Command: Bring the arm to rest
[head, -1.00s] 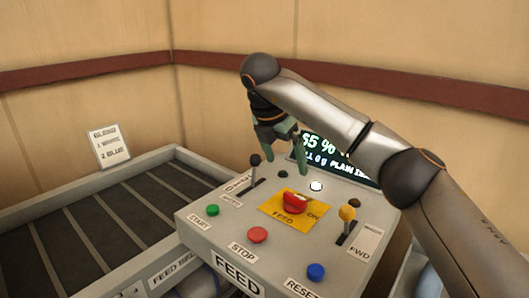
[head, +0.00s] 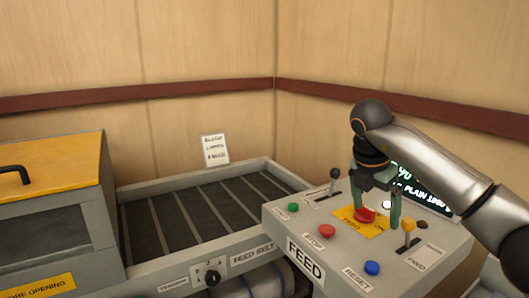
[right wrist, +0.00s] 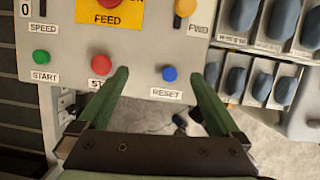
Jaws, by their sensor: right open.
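My right gripper (head: 376,207) is open and empty, fingers pointing down, above the grey FEED control panel (head: 335,235). In the head view its fingers flank the red FEED knob (head: 366,214) on its yellow plate. In the right wrist view, my right gripper (right wrist: 160,82) has its fingers spread at the panel's front edge, tips near the red STOP button (right wrist: 101,65) and the blue RESET button (right wrist: 169,73). The red knob (right wrist: 108,3) is cut off at the top there. No contact with the panel is clear. My left gripper is not in view.
A black lever (head: 335,174) and a yellow-knobbed lever (head: 408,225) stick up from the panel. The feed belt (head: 200,215) lies left of it, beside a yellow-lidded box (head: 60,165). Several blue-grey rounded items (right wrist: 239,75) sit in labelled slots right of the panel.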

